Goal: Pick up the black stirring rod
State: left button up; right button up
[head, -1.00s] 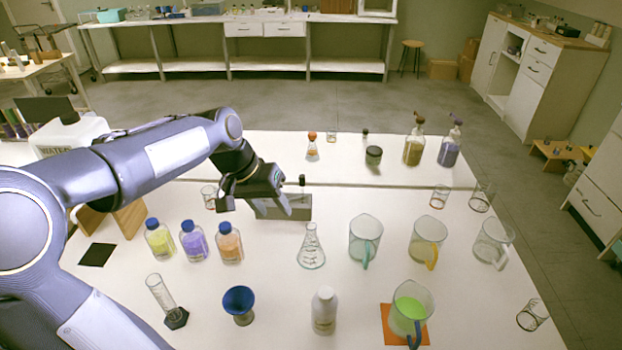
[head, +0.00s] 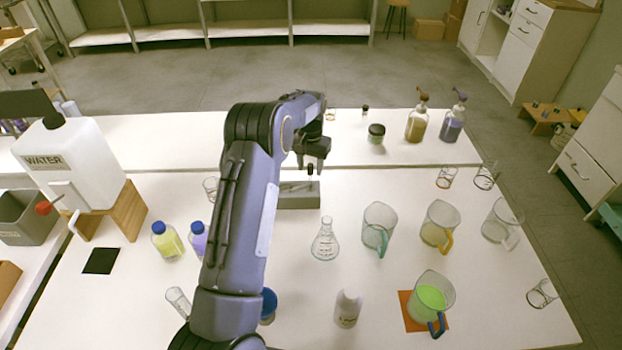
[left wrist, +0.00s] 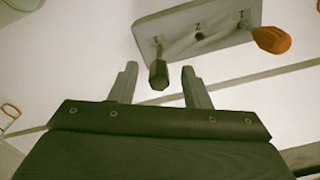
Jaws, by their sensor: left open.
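The black stirring rod stands in a grey holder (head: 298,200) near the middle of the bench. Its dark top (head: 310,171) shows just below my left gripper (head: 312,150) in the head view. In the left wrist view the dark head of the black stirring rod (left wrist: 158,75) points toward the camera, between the two fingertips of my open left gripper (left wrist: 160,82). The fingers look apart from it on both sides. The holder (left wrist: 175,24) has marked holes, and an orange-headed piece (left wrist: 272,39) is at its right end. My right gripper is not in view.
A clear conical flask (head: 325,243) and several beakers stand right of and in front of the holder. A white bottle (head: 347,308) is at the front. A yellow bottle (head: 168,241) and a purple one (head: 199,240) stand left, partly behind my arm. A water container (head: 75,165) is farther left.

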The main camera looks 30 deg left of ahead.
aim_at(310, 174)
pick_arm(q)
notch_tip(310, 174, down, 4)
jog(key=shift+f+p, duration=0.15)
jog(key=shift+p, duration=0.45)
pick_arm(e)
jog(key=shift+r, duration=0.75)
pick_arm(q)
jog(key=shift+c, duration=0.4)
jog(key=c, duration=0.8)
notch_tip(310, 174, up, 10)
jog(key=shift+r+b, duration=0.1)
jog(key=shift+b, duration=0.95)
jog(key=shift+c, duration=0.2)
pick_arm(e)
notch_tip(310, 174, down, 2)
pick_arm(q)
jog(key=shift+d, duration=0.1)
